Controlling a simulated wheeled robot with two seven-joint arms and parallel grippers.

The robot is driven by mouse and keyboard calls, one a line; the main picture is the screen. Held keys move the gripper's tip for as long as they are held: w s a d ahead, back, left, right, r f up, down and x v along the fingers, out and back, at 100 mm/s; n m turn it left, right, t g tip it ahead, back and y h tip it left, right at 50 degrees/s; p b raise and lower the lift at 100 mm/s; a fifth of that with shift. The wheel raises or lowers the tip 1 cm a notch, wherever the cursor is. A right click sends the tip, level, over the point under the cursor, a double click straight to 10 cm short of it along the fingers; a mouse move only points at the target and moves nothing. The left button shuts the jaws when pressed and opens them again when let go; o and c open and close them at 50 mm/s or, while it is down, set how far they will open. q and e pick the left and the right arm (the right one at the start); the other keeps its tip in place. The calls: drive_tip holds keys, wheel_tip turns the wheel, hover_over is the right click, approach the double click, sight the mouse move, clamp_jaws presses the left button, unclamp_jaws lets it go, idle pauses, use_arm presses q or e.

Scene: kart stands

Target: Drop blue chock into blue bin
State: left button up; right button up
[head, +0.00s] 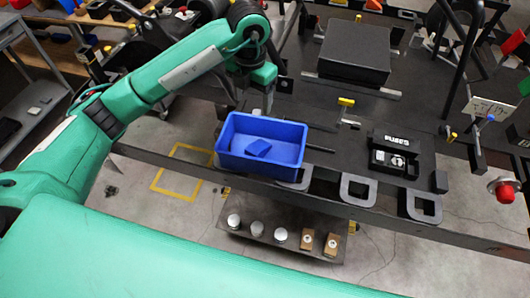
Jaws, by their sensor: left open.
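The blue bin (232,160) stands on the dark kart stand near its front edge, left of centre. The blue chock (258,148) lies inside the bin on its floor, a small wedge-like piece of a darker blue. My left gripper (262,108) is just behind the bin's back wall, above the stand, pointing down. It is open and apart from the chock; its fingertips are small and partly hidden. My right gripper does not show.
A black box (355,52) sits at the back of the stand. A black tray with parts (396,155) lies to the right. A red knob (503,191) stands at the right edge. A lower shelf (285,238) holds several small white and brown items.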

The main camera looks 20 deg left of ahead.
use_arm(q)
drive_tip(key=shift+r+b, duration=0.3)
drive_tip(key=shift+r, duration=2.35)
